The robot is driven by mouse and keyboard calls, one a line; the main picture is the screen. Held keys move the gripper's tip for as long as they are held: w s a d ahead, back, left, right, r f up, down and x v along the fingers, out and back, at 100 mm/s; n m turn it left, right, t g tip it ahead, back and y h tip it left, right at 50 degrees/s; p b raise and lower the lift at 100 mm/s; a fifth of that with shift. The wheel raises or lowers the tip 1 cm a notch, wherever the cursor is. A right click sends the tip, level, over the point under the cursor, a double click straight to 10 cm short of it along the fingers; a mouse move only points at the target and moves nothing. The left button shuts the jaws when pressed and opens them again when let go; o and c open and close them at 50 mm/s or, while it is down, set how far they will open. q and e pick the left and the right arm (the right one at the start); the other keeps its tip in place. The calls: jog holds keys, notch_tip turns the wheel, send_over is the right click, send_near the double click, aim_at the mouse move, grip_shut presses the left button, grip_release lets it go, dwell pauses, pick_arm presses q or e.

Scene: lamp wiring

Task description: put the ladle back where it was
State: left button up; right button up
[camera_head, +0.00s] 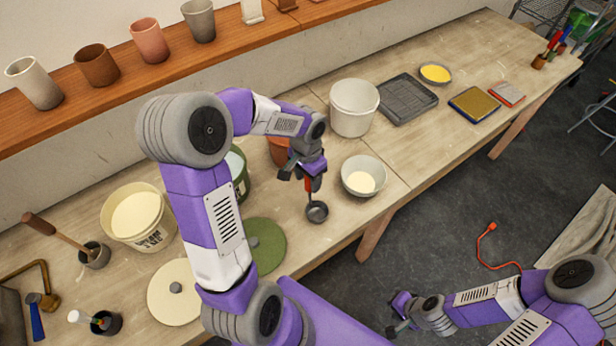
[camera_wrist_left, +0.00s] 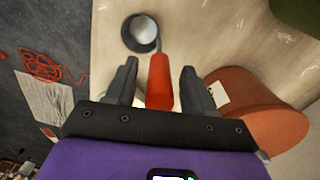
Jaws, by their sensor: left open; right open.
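The ladle (camera_head: 316,212) has a small grey metal cup and a red handle. It is at the table's front part, left of the white bowl (camera_head: 363,163). My left gripper (camera_head: 302,182) is over the handle and open. In the left wrist view, the red handle (camera_wrist_left: 160,82) lies between the two spread fingers (camera_wrist_left: 158,72), with a gap on each side. The ladle cup (camera_wrist_left: 141,33) points away from the gripper. My right gripper (camera_head: 399,314) is open and empty, low over the floor, away from the table.
A terracotta pot (camera_wrist_left: 265,105) stands close beside the left gripper. A green bucket (camera_head: 240,178) is partly behind my left arm. A green lid (camera_head: 265,246), cream lid (camera_head: 174,293) and cream bucket (camera_head: 132,215) are to the left. A white bucket (camera_head: 354,115) stands behind the bowl.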

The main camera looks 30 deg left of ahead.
pick_arm(q)
jog(key=shift+w+r, duration=0.1)
jog(key=shift+r, duration=0.4)
jog(key=r, duration=0.3)
jog(key=r+p, duration=0.1)
jog(key=r, duration=0.7)
jog(key=shift+a+r+p, duration=0.15)
jog(key=shift+a+p, duration=0.1)
jog(key=shift+p, duration=0.05)
